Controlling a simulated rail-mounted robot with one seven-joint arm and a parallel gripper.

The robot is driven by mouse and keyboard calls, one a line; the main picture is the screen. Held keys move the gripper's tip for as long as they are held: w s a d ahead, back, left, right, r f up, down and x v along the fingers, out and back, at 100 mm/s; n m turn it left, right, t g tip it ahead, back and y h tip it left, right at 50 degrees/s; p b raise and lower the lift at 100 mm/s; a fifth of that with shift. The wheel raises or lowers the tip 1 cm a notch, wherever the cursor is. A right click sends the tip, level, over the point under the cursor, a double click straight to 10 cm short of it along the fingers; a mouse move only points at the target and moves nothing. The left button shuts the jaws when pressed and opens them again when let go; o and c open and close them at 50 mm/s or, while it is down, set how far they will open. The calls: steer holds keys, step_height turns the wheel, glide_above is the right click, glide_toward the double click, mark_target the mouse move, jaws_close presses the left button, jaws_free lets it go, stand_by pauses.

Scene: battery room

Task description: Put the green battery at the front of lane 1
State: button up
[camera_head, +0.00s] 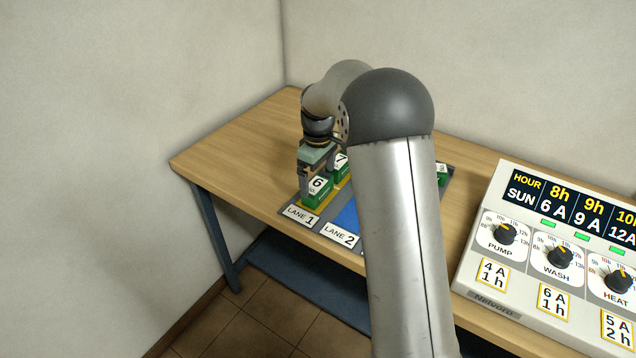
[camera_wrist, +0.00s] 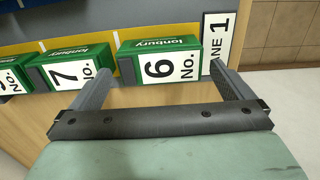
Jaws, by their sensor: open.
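Green battery 6 (camera_head: 317,196) sits upright at the front of lane 1, right behind the LANE 1 label (camera_head: 299,216). In the wrist view, battery 6 (camera_wrist: 160,60) lies between my finger tips. My gripper (camera_head: 320,178) is open around or just above it, with one finger toward the label and one toward battery 7; contact cannot be told. Green battery 7 (camera_head: 341,168) stands behind battery 6 in the lane, and it also shows in the wrist view (camera_wrist: 72,68). A third green battery (camera_wrist: 12,78) is cut off at the wrist view's left edge.
The LANE 2 label (camera_head: 340,235) and a blue lane strip (camera_head: 348,216) lie to the right. Another green battery (camera_head: 442,174) shows behind my arm, which hides much of the mat. A control panel with knobs (camera_head: 560,250) stands at the right. The wooden table (camera_head: 235,155) is clear at left.

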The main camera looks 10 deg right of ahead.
mark_target(318, 183)
step_height(318, 183, up, 8)
steer(key=s+r+m, duration=0.2)
steer(key=s+m, duration=0.2)
steer(key=s, duration=1.3)
steer(key=s+f+m, duration=0.2)
steer(key=s+f, duration=0.1)
steer(key=s, duration=0.6)
steer(key=s+f+m, duration=0.2)
steer(key=s, duration=0.6)
steer(key=shift+s+a+f+m, duration=0.3)
steer(key=shift+s+a+f, duration=0.1)
